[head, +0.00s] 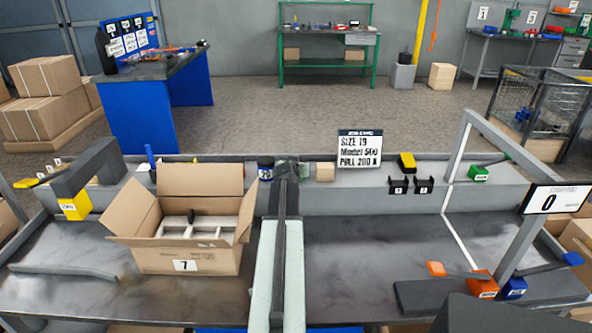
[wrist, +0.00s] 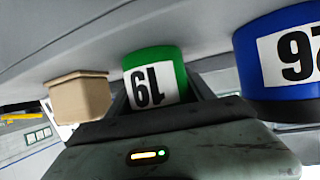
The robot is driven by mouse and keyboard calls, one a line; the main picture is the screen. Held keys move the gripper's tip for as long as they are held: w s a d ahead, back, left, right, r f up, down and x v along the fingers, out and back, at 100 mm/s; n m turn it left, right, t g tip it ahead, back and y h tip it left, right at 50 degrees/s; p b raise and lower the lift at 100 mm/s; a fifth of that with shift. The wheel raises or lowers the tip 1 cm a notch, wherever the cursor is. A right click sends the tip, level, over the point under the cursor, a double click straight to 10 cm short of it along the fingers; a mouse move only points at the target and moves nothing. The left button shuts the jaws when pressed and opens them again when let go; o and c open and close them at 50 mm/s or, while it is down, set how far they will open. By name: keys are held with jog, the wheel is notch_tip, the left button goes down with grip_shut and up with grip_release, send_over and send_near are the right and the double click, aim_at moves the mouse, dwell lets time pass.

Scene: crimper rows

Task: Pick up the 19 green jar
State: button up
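The green jar (wrist: 155,78) has a white label with an upside-down 19 in the wrist view. It stands directly in front of my gripper (wrist: 158,98), with a dark finger along each side of its lower part in that picture. I cannot tell whether the fingers press on it. In the head view my gripper (head: 287,172) reaches the back ledge and hides most or all of the jar.
A blue jar (wrist: 285,55) labelled 26 stands close on one side, and a beige block (wrist: 78,97) on the other. A size sign (head: 359,148) stands behind. An open carton (head: 187,260) marked 7 sits left of my arm. The right tabletop is mostly clear.

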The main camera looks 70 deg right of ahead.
grip_shut()
jog(key=shift+r, duration=0.15)
